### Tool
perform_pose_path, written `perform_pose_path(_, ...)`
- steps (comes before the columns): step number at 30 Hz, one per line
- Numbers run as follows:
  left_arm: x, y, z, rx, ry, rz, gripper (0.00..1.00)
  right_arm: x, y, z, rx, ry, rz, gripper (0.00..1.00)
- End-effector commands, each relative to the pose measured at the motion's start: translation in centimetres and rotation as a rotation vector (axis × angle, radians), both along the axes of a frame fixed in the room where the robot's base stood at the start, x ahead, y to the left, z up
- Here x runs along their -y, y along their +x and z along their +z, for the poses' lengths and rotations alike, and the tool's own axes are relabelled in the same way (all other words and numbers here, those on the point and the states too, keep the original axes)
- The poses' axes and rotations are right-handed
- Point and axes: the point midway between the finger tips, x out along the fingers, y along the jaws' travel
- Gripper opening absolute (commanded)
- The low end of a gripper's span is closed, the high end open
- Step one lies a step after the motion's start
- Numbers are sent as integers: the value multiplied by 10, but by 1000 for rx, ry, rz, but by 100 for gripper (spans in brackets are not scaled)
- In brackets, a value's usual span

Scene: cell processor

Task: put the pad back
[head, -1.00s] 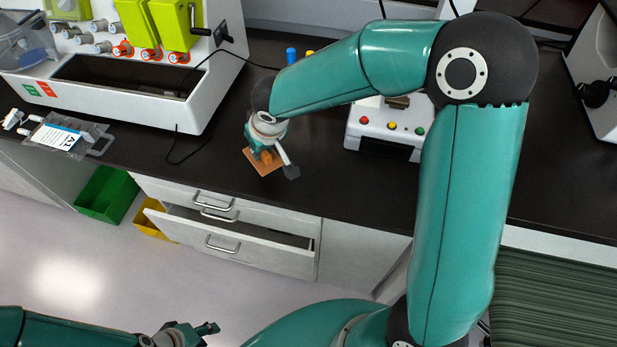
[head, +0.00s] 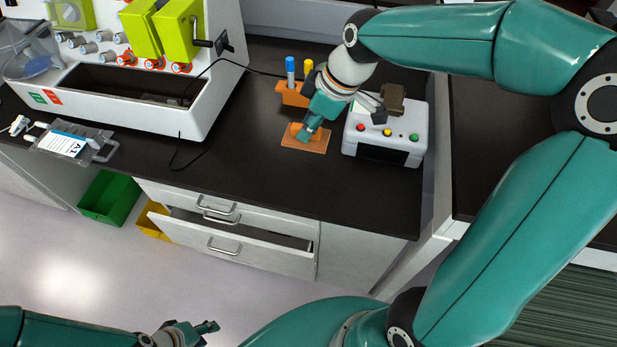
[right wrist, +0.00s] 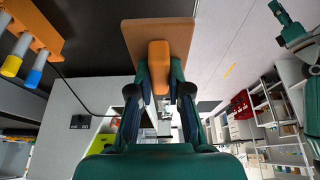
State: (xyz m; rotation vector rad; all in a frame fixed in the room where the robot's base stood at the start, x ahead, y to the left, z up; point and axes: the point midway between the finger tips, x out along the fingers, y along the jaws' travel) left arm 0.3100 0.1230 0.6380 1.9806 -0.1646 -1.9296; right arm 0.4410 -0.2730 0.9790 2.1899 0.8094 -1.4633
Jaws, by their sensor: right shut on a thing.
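The pad is a flat brown-orange plate (head: 316,145) with an orange block handle; it shows in the right wrist view as a plate (right wrist: 180,36) with its handle (right wrist: 159,58). My right gripper (head: 303,133) is shut on the handle, one finger on each side, in the right wrist view (right wrist: 159,82). The pad is over the black counter, left of the white box with buttons. I cannot tell whether it touches the counter. My left gripper (head: 207,328) is low in the head view, away from the counter; its finger opening is unclear.
An orange holder (head: 290,95) with blue and yellow-topped tubes stands behind the pad. The white button box (head: 385,150) is close on the right. A white machine (head: 200,110) and a bagged item (head: 70,142) are left. A drawer (head: 240,243) stands open.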

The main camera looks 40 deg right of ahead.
Motion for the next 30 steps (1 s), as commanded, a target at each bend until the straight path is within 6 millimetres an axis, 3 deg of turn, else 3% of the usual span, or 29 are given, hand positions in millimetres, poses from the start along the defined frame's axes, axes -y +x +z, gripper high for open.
perform_pose_path(12, 0, 0, -5, 0, 0, 0, 40, 0, -1, -110, -9, 1, -4, 0)
perform_pose_path(30, 0, 0, -8, 0, 0, 0, 40, 0, 0, -177, -4, 0, -3, 0)
